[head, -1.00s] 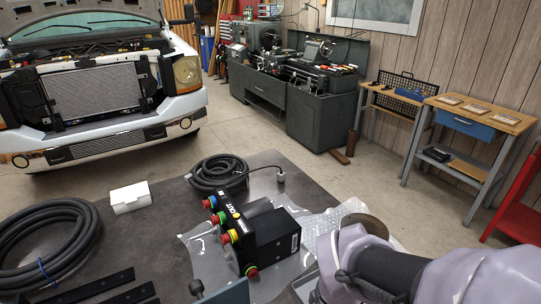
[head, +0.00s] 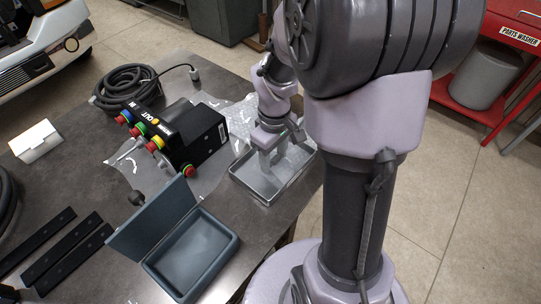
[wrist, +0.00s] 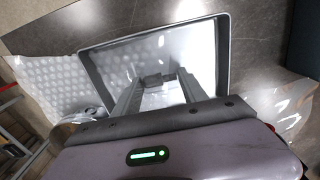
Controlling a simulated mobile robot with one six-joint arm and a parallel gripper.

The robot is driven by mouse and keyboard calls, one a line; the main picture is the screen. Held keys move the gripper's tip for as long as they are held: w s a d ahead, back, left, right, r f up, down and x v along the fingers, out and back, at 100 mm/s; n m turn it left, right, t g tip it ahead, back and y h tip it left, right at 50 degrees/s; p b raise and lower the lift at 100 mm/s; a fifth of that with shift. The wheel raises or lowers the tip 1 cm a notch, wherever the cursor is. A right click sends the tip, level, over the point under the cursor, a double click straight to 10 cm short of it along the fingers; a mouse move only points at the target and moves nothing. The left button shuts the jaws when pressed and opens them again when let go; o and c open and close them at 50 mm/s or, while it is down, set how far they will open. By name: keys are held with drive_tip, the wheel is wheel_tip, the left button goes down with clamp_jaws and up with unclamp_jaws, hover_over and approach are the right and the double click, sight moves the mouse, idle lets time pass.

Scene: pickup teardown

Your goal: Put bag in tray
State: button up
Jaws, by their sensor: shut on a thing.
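The tray (head: 243,184) is a shallow metal rectangle at the right end of the dark table; it fills the upper middle of the wrist view (wrist: 229,55). My gripper (head: 268,158) points down over and into the tray. In the wrist view my gripper (wrist: 155,90) has its two fingers inside the tray's outline. It is shut on a pale, see-through bag (wrist: 163,98), which shows faintly between the fingers. The bag's edges are hard to tell from the shiny tray floor, and I cannot tell whether it touches it.
Bubble wrap (wrist: 45,82) lies beside the tray. A black control box (head: 195,135) with coloured buttons stands on clear plastic behind left. An open blue-grey case (head: 190,255) is in front left. A coiled black cable (head: 125,88) and white box (head: 35,140) lie farther off.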

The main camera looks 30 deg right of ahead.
sight(272, 160)
drive_tip(key=shift+f, duration=0.4)
drive_tip(key=o, duration=1.3)
drive_tip(key=shift+f, duration=0.15)
wheel_tip(272, 160, up, 13)
drive_tip(key=p, duration=0.6)
drive_tip(key=s+a+r+m+t, duration=0.2)
drive_tip(key=s+a+r, duration=0.1)
drive_tip(key=a, duration=0.2)
drive_tip(key=s+a+r+m+t+y, duration=0.1)
drive_tip(key=s+a+r+m+t, duration=0.1)
drive_tip(key=s+a+r+m, duration=0.1)
drive_tip(key=s+a+r+m+t+y, duration=0.1)
drive_tip(key=s+a+r+m, duration=0.2)
drive_tip(key=s+a+r, duration=0.1)
drive_tip(key=shift+s+a+t, duration=0.2)
drive_tip(key=shift+s+a, duration=0.15)
drive_tip(key=shift+a, duration=0.35)
drive_tip(key=shift+s+a+t, duration=0.2)
drive_tip(key=shift+s+a, duration=0.1)
drive_tip(key=shift+a, duration=0.35)
